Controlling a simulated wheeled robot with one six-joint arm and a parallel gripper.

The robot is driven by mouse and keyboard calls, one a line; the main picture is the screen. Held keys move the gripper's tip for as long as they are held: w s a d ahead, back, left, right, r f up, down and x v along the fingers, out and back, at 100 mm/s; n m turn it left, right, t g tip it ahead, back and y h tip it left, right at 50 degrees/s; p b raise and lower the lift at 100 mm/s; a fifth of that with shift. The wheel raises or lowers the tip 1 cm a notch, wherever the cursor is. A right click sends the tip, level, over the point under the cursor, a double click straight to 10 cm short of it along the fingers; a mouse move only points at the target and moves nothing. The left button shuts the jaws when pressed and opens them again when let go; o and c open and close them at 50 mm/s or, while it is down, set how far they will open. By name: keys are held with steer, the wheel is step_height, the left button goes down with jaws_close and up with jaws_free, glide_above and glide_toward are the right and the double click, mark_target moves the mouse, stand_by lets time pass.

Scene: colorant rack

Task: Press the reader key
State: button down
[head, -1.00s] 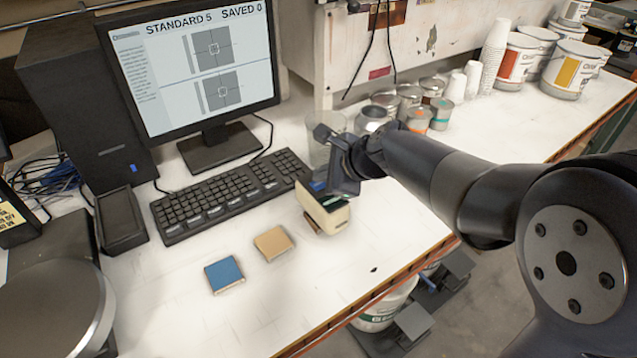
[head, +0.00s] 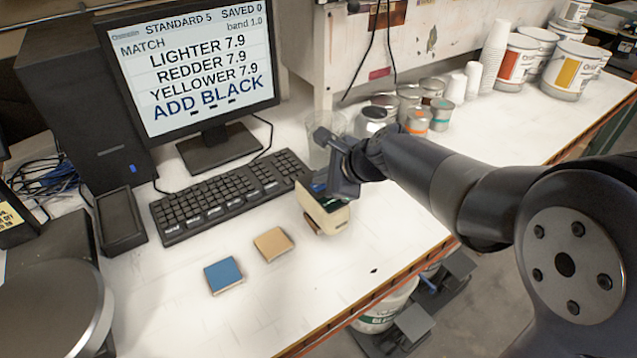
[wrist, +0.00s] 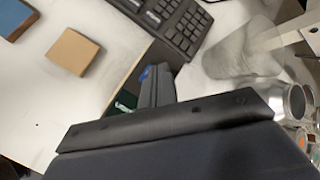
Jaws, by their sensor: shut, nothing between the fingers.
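The reader (head: 328,220), a cream and dark handheld device, stands on the white bench to the right of the keyboard. My gripper (head: 322,190) is shut and empty, with its tips down at the reader's top. In the wrist view my gripper (wrist: 158,82) covers part of the reader (wrist: 125,102), whose dark face and a small green-lit patch show. A bit of blue shows beside the fingertips; the key itself is mostly hidden, and I cannot tell whether the tips touch it. The monitor (head: 195,70) reads "MATCH", "LIGHTER 7.9", "REDDER 7.9", "YELLOWER 7.9", "ADD BLACK", with "STANDARD 5" and "SAVED 0" above.
A tan card (head: 272,244) and a blue card (head: 223,275) lie left of the reader. The keyboard (head: 230,195) lies behind them. A clear cup (head: 325,135) and several cans (head: 412,100) stand behind my gripper.

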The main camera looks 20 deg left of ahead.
mark_target(323, 187)
steer(key=shift+r+p, duration=0.7)
steer(key=shift+r, duration=0.05)
step_height(323, 187, up, 5)
steer(key=p, duration=0.5)
stand_by(0.6)
